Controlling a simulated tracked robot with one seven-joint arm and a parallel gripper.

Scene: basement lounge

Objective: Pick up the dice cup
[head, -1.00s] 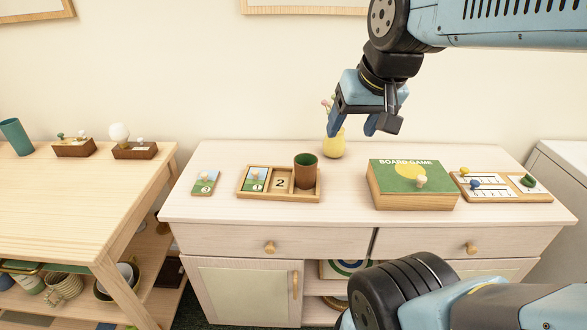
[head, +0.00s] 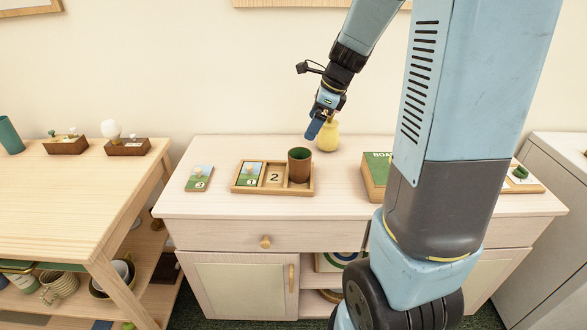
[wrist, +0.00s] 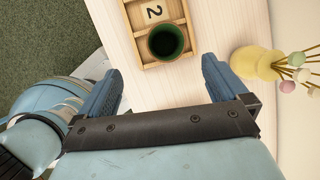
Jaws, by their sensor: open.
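The dice cup (head: 299,166) is a brown cup with a green inside. It stands upright in the right compartment of a wooden tray (head: 247,190) on the cabinet top. In the wrist view the cup (wrist: 165,42) shows from above, a little beyond the fingertips and between their lines. My gripper (head: 314,130) is in the air above and slightly right of the cup in the head view, apart from it. In the wrist view my gripper (wrist: 163,75) has its blue fingers spread wide with nothing between them.
A yellow vase (head: 328,136) with flowers stands close behind and right of the cup. It is right of my fingers in the wrist view (wrist: 258,64). A green board game box (head: 377,160) is to the right, partly hidden by my arm. A small card (head: 199,178) lies left.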

